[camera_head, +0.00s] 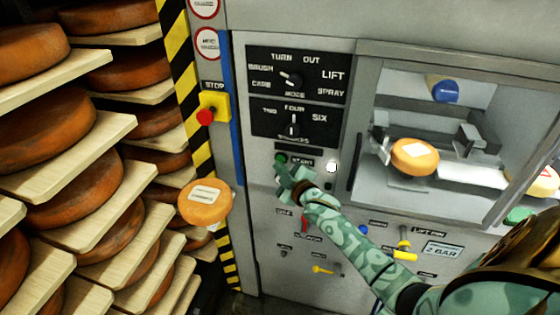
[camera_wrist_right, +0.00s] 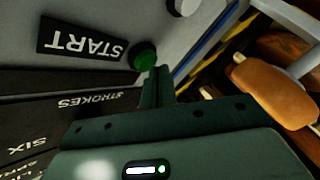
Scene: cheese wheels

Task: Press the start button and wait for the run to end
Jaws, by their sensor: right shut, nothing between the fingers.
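The green start button (camera_head: 281,158) is on the grey machine panel, left of the START label (camera_head: 302,162). It also shows in the right wrist view as a round green button (camera_wrist_right: 145,55) beside the upside-down START label (camera_wrist_right: 82,42). My right gripper (camera_head: 284,170) is shut and empty, with its fingertips right at the button's lower edge. In the right wrist view the fingertips (camera_wrist_right: 160,72) are beside the button; I cannot tell whether they touch it. My left gripper is not in view.
A red stop button (camera_head: 205,116) on a yellow box is up and to the left. Knobs for mode (camera_head: 291,80) and strokes (camera_head: 293,130) sit above. A cheese wheel (camera_head: 414,156) is behind the window. Shelves of cheese wheels (camera_head: 84,190) fill the left.

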